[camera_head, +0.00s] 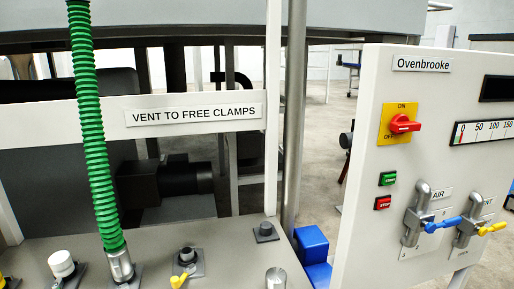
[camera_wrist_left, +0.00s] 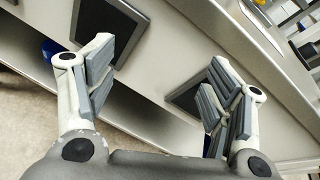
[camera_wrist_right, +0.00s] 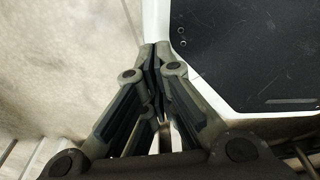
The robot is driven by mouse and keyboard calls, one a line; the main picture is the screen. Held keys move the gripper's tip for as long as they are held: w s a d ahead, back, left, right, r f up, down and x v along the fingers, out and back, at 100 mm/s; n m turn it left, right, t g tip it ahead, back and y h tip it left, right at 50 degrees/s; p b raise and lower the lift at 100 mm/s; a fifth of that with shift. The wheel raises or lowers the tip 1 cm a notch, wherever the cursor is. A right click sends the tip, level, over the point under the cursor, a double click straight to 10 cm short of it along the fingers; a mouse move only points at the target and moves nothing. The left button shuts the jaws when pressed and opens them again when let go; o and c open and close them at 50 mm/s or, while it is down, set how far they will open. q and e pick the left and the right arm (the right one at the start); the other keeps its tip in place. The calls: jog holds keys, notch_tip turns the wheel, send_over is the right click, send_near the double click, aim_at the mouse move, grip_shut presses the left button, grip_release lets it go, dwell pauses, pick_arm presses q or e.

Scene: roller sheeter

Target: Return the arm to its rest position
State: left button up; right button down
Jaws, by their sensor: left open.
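My left gripper (camera_wrist_left: 160,58) is open in the left wrist view, its two grey-padded fingers wide apart with nothing between them. Pale panels with dark rectangular plates lie beyond it. My right gripper (camera_wrist_right: 156,62) has its fingertips brought together in the right wrist view, and I see nothing held between them. It is over or in front of a white-edged dark panel (camera_wrist_right: 260,50) and a pale floor. Neither gripper shows in the head view.
The white Ovenbrooke control panel (camera_head: 375,100) stands at right with a red switch (camera_head: 404,124) and blue (camera_head: 443,225) and yellow (camera_head: 492,228) valve handles. A green hose (camera_head: 88,120) rises at left before the "VENT TO FREE CLAMPS" bar (camera_head: 195,114). A blue block (camera_head: 312,246) sits low between.

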pick_arm(q)
jog(key=s+d+f+n+g+h, duration=0.1)
jog(key=s+f+n+g+h, duration=0.3)
jog(key=f, duration=0.9)
jog(key=s+d+f+n+g+y, duration=0.15)
jog(key=s+f+n, duration=0.5)
jog(key=f, duration=0.65)
jog(key=s+f+n+g, duration=0.2)
jog(key=s+f+n, duration=0.3)
jog(key=s, duration=0.3)
jog(key=s+f+n+g+h+p, duration=0.1)
jog(key=s+f+n+g, duration=0.1)
jog(key=s+f+n, duration=0.3)
jog(key=s+a+f+n+g+h, duration=0.1)
jog(key=s+f+n+g, duration=0.2)
jog(key=s, duration=0.7)
jog(key=shift+s+f+n+p, duration=0.3)
jog(key=shift+f+n, duration=0.65)
pick_arm(e)
jog(key=shift+s+d+r, duration=0.3)
jog(key=shift+d+r, duration=0.25)
jog(key=shift+r, duration=0.3)
pick_arm(q)
jog(key=shift+a, duration=0.1)
pick_arm(e)
jog(key=shift+a, duration=0.1)
